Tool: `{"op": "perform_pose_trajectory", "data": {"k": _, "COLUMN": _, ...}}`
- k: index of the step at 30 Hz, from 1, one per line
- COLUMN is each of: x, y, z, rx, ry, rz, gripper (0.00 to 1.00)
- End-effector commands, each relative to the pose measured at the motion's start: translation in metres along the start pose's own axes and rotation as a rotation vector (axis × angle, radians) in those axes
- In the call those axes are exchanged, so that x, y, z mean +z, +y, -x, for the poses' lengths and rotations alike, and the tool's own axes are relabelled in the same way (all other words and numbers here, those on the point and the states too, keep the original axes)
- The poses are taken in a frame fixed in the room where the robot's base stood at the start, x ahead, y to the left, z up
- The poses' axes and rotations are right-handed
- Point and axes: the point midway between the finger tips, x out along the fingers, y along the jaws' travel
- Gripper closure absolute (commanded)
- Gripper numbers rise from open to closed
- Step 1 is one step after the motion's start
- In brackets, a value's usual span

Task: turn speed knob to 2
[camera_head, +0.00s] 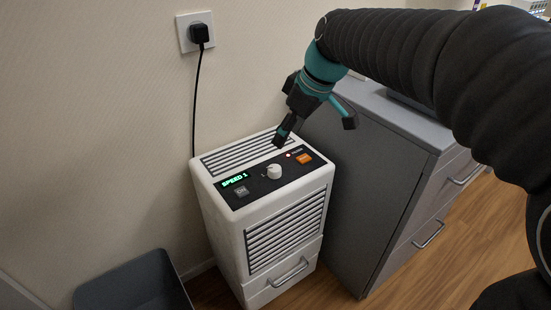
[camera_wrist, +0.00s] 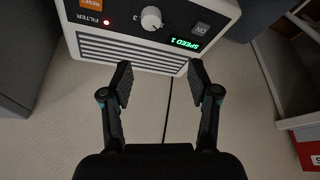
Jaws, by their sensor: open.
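The white speed knob (camera_head: 274,171) sits on the black control panel on top of a white appliance (camera_head: 284,240). The green display (camera_head: 235,180) reads "SPEED 1". In the wrist view the knob (camera_wrist: 151,18) shows upside down at the top, with a "3" beside it, and the display (camera_wrist: 186,43) also reads "SPEED 1". My gripper (camera_head: 280,141) is above the appliance's rear, behind the knob and apart from it. In the wrist view my gripper (camera_wrist: 160,72) is open and empty, its fingers spread below the appliance's edge.
An orange reset button (camera_head: 304,158), a lit red filter light (camera_head: 288,155) and an ON switch (camera_head: 241,191) share the panel. A grey cabinet (camera_head: 345,190) stands close on the right. A dark bin (camera_head: 135,285) is at lower left. A plug (camera_head: 200,33) and cord hang on the wall.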

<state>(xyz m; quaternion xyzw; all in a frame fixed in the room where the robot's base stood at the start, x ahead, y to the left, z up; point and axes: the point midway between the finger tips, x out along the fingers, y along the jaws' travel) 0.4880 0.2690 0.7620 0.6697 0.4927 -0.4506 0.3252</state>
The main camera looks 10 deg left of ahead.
Motion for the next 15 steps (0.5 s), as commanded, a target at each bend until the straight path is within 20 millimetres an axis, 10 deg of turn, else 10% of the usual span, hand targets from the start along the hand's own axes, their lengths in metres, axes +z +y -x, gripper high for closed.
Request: {"op": "perform_pose_trajectory", "data": {"k": 15, "x": 0.014, "y": 0.013, "z": -0.059, "rx": 0.008, "ry": -0.004, "rz": -0.004, "gripper": 0.39}}
